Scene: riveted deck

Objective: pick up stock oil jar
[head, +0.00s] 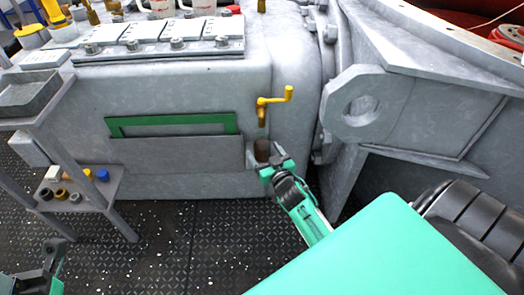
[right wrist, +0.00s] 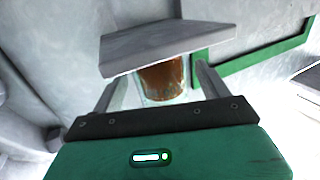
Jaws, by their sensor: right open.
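The stock oil jar (head: 262,150) is a small clear jar with brown-amber contents, close against the front of the grey casing. In the right wrist view the jar (right wrist: 163,78) shows between my two spread fingers, partly hidden by a grey slab. My right gripper (head: 270,163) is open, right at the jar in the head view; its jaws also show in the right wrist view (right wrist: 158,92). I cannot tell whether either finger touches the jar. My left gripper (head: 42,278) is only partly in view at the lower left corner, away from the jar.
A yellow crank handle (head: 273,103) sticks out just above the jar. A green frame (head: 170,125) and grey panel (head: 180,154) lie left of it. A grey lug with a hole (head: 362,110) is to the right. A small rack (head: 75,192) stands at left.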

